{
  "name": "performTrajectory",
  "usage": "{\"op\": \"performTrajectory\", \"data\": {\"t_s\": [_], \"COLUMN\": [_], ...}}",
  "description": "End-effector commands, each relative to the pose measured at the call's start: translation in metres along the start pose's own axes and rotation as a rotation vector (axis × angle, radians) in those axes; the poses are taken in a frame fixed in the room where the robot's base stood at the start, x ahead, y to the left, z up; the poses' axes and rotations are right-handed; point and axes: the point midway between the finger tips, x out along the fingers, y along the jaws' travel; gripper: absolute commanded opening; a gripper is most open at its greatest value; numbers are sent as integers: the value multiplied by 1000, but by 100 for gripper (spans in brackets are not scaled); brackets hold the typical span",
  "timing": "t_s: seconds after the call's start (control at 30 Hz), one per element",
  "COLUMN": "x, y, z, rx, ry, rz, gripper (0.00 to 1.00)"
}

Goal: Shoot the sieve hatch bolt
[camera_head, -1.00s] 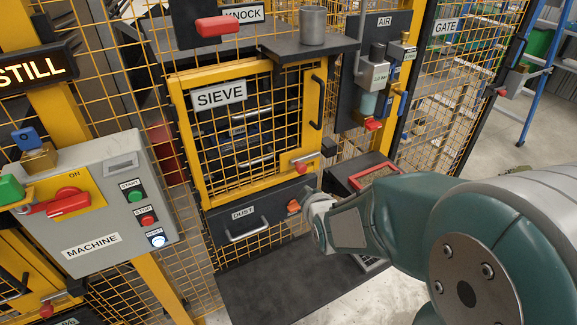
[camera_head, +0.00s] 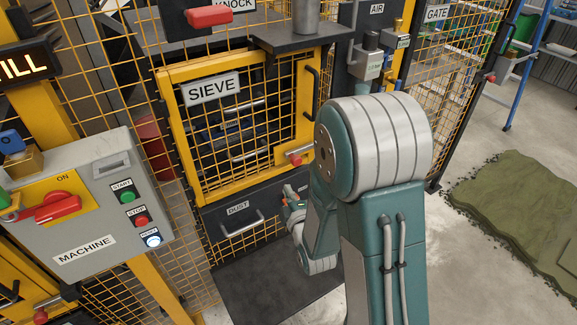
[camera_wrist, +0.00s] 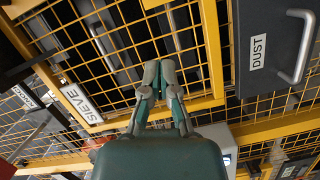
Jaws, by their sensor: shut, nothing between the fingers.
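The sieve hatch (camera_head: 172,130) is a yellow-framed mesh door with a SIEVE sign (camera_head: 212,88) and a black upright handle (camera_head: 313,92) at its right. It looks closed. The bolt (camera_head: 296,160) has a red knob and a grey bar at the hatch's lower right; its exact position is unclear, partly behind my arm. My gripper (camera_head: 289,192) is below the bolt, in front of the dust drawer's top right, and small here. In the wrist view my gripper (camera_wrist: 161,72) is shut and empty, its tips together before the hatch mesh (camera_wrist: 110,60). The bolt is not visible there.
The dust drawer (camera_head: 238,208) with its bar handle lies under the hatch. A shelf (camera_head: 275,42) with a grey cup and the red knock handle (camera_head: 209,15) are above. The machine panel (camera_head: 85,240) stands left. Turf (camera_head: 520,210) lies on the floor at right.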

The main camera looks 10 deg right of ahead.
Motion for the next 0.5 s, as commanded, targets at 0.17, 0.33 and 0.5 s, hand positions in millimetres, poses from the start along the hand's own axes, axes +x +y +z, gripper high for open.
{"op": "performTrajectory", "data": {"t_s": [0.17, 0.33, 0.5], "x": [6, 32, 64], "y": [0, 0, 0], "z": [0, -1, -1], "rx": [0, 0, 1], "ry": [0, 1, 1], "rz": [0, 2, 1], "gripper": [0, 0, 0]}}
